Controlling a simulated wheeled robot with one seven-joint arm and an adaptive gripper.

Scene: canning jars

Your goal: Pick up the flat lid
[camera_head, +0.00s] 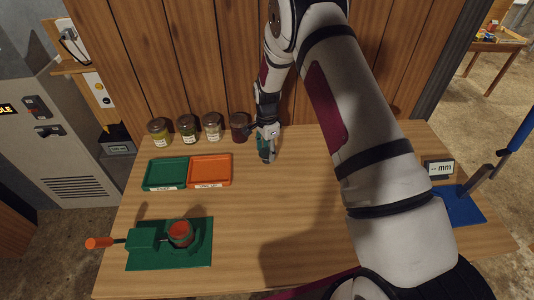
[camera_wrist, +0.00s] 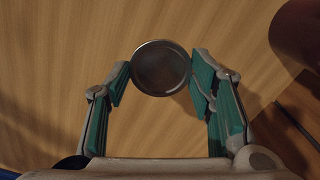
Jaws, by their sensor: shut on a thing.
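The flat lid (camera_wrist: 160,68) is a round dark-grey metal disc with a lighter rim. In the wrist view it sits between the green pads of my gripper (camera_wrist: 161,77), which is shut on it near the fingertips. A soft shadow shows on the wood beside it; I cannot tell how high it is. In the head view my gripper (camera_head: 266,158) is low over the back middle of the table, right of the dark red jar (camera_head: 239,127). The lid cannot be made out in that view.
Several filled jars (camera_head: 188,129) stand along the back wall. A green tray (camera_head: 151,181) and an orange tray (camera_head: 226,178) lie left of my gripper. A green fixture (camera_head: 150,258) holds a jar (camera_head: 181,233) at front left. A blue stand (camera_head: 463,207) is at right. The middle table is clear.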

